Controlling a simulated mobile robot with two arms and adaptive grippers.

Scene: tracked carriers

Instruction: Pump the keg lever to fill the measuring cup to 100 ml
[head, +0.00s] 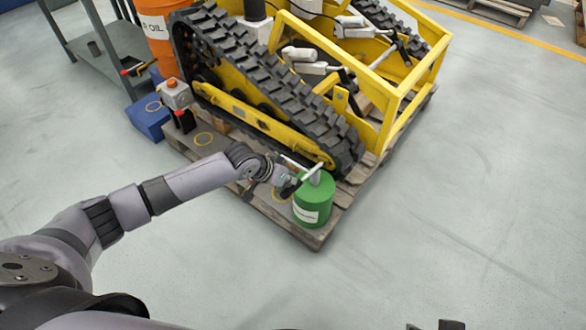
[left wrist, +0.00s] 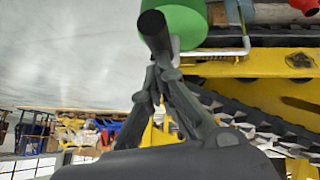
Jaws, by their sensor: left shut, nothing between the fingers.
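The green keg (head: 312,205) with a white label stands upright on the front corner of a wooden pallet. A pale lever (head: 312,172) sticks out at its top. My left gripper (head: 287,190) is at the keg's left side, close to the lever. In the left wrist view, the left gripper's fingers (left wrist: 165,75) are shut with nothing between them, just beneath a black rod end (left wrist: 153,28) in front of the green keg (left wrist: 188,20). I cannot tell whether they touch it. A thin white bent tube (left wrist: 225,51) runs beside the keg. I cannot make out the measuring cup.
A yellow tracked carrier (head: 245,110) fills the pallet (head: 316,238) behind the keg. A grey canister with an orange cap (head: 176,92), a blue box (head: 147,118) and an orange oil drum (head: 160,40) stand to the left.

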